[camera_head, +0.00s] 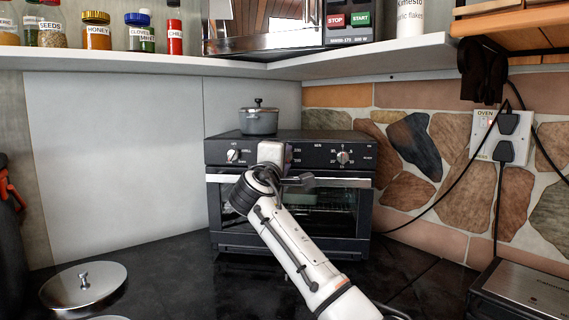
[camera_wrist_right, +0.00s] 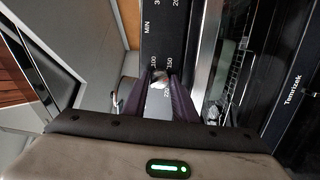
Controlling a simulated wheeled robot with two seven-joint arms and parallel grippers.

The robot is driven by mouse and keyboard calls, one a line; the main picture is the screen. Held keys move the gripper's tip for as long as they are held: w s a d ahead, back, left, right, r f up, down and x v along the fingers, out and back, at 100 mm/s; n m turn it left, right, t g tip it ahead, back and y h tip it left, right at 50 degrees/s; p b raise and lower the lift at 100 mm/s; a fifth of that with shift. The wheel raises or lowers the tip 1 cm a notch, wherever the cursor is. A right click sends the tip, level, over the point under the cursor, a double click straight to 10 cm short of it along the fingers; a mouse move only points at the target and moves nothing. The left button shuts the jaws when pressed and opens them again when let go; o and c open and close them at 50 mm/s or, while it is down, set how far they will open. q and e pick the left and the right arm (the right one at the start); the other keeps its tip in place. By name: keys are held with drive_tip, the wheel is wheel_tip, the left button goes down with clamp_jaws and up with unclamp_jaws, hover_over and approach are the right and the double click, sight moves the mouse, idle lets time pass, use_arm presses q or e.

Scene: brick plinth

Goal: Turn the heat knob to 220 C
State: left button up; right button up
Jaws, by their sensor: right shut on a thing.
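A black toaster oven (camera_head: 222,243) stands on the dark counter. My right gripper (camera_head: 284,155) is at its control panel (camera_head: 315,150), between the left knob (camera_head: 232,155) and the right knob (camera_head: 343,157). In the right wrist view, the purple fingers (camera_wrist_right: 158,92) are closed around a pale heat knob (camera_wrist_right: 159,79). My left gripper is not in view.
A grey lidded pot (camera_head: 258,121) stands on the oven. A shelf (camera_head: 330,65) with jars and a microwave (camera_head: 280,30) hangs above. A metal lid (camera_head: 84,286) lies at the front left. Cables run from a wall socket (camera_head: 500,136) at the right.

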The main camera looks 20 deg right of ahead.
drive_tip(key=shift+f+m+g+y, duration=0.1)
drive_tip(key=shift+m+g+y, duration=0.3)
drive_tip(key=shift+m, duration=3.95)
drive_tip(key=shift+m+g+y, duration=0.4)
drive_tip(key=shift+m, duration=3.95)
drive_tip(key=o, duration=0.8)
drive_tip(key=shift+o, duration=1.1)
drive_tip(key=shift+r, duration=0.2)
